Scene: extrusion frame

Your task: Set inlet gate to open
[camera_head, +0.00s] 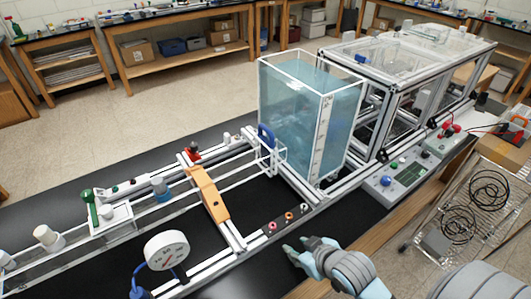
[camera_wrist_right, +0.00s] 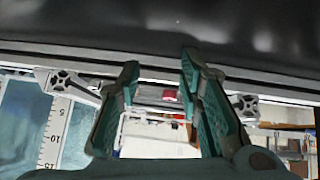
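I cannot tell for sure which part is the inlet gate. A blue handle (camera_head: 266,136) stands at the near left corner of the water tank (camera_head: 300,115), by the frame's inlet end. A green lever (camera_head: 90,207) stands upright on a white block at the left, and a small red knob (camera_head: 192,152) sits on the rail between them. My right gripper (camera_head: 296,251) is over the dark bench in front of the frame, apart from all of these. In the right wrist view its fingers (camera_wrist_right: 160,66) are spread with nothing between them. My left gripper is not in view.
A white dial gauge (camera_head: 167,250) and an orange bridge piece (camera_head: 209,194) stand on the rails left of my right gripper. A dark strip with several small knobs (camera_head: 287,218) lies just beyond it. A grey control box (camera_head: 398,182) is to the right.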

